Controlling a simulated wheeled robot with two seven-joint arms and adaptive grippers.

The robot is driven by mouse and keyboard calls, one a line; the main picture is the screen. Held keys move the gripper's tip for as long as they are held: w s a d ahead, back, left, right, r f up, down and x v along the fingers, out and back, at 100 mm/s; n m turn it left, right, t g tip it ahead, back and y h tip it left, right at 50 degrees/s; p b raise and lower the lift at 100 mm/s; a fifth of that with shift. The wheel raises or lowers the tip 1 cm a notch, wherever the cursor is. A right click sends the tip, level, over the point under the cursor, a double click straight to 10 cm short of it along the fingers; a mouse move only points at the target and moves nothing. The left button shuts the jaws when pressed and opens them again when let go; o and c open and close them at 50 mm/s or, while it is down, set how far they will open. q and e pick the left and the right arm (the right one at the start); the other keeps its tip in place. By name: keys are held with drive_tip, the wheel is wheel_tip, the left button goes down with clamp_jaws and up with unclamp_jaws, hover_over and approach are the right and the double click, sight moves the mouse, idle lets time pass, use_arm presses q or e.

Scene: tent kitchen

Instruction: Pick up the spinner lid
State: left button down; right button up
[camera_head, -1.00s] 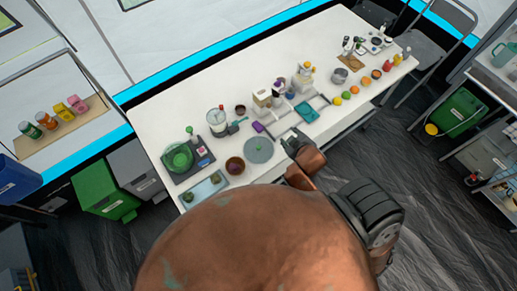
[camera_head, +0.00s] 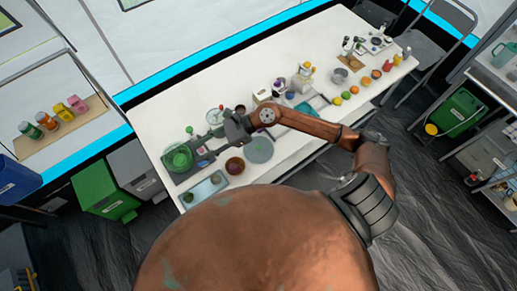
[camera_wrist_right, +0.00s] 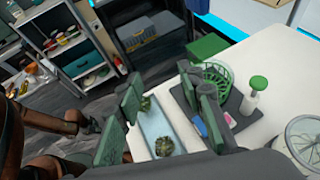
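A round grey disc with a small green knob, which looks like the spinner lid (camera_head: 260,151), lies flat on the white table, just below my right arm in the head view. I cannot make it out in the right wrist view. The green spinner basket (camera_head: 178,158) stands to its left; it also shows in the right wrist view (camera_wrist_right: 217,74). My right gripper (camera_head: 214,140) is over the table between the basket and the disc, above and left of the disc. Its fingers (camera_wrist_right: 160,108) are apart with nothing held between them. My left gripper is not in view.
A pale tray (camera_head: 215,179) with two green vegetables, a brown bowl (camera_head: 235,166) and a green-topped bottle (camera_wrist_right: 254,95) are close by. A clear round container (camera_wrist_right: 303,140) is at the wrist view's lower right. Fruit and jars stand farther right.

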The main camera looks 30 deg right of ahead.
drive_tip(key=d+f+n+g+h, duration=0.2)
drive_tip(key=d+f+n+h, duration=0.3)
drive_tip(key=d+f, duration=0.45)
drive_tip(key=n+g+h, duration=0.1)
drive_tip(key=g+h, duration=0.1)
drive_tip(key=h, duration=0.4)
hover_over(259, 147)
drive_tip(key=d, duration=0.1)
wheel_tip(259, 147, down, 3)
drive_tip(key=f, duration=0.4)
drive_tip(key=a+f+p, duration=0.1)
drive_tip(key=f, duration=0.1)
drive_tip(key=shift+w+f, duration=0.1)
drive_tip(key=shift+f, duration=0.35)
clamp_jaws()
